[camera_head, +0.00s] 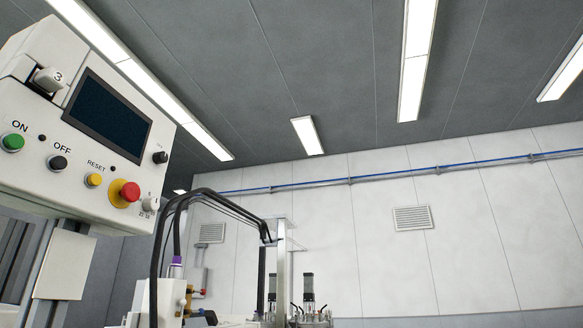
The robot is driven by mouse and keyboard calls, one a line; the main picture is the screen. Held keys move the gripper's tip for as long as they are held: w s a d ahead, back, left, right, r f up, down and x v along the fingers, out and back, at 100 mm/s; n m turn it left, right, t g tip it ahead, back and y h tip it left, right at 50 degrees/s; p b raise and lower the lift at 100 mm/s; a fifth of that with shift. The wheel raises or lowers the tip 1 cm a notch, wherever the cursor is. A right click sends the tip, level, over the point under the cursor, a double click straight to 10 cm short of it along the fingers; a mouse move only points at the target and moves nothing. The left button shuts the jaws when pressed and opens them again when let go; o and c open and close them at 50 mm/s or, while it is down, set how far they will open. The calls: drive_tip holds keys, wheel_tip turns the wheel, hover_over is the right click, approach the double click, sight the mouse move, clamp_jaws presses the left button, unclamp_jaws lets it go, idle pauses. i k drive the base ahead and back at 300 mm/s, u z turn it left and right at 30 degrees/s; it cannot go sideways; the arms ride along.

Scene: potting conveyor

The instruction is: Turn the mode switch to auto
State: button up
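A white control panel (75,165) hangs at the left, tilted in the picture. It carries a dark screen (107,115), a green ON button (12,142), a black OFF button (58,162), a yellow RESET button (93,180) and a red mushroom button (125,192) on a yellow base. A small black knob (160,157) sits right of the screen. A pale knob (150,203) with tiny markings sits at the lower right corner. I cannot read an auto label, nor tell which knob is the mode switch. My gripper is not in view.
Black hoses (205,192) arch over machinery below the panel. Canisters (308,287) stand at the bottom centre. A pale wall with a blue pipe (400,171) lies behind; the space right of the panel looks open.

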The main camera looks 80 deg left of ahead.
sight(159, 158)
drive_tip(key=i, duration=0.1)
drive_tip(key=u, duration=2.7)
drive_tip(key=k, duration=1)
drive_tip(key=z, duration=1.4)
drive_tip(key=i, duration=0.95)
drive_tip(key=u, duration=0.55)
drive_tip(key=i, duration=0.65)
drive_tip(key=u, duration=0.65)
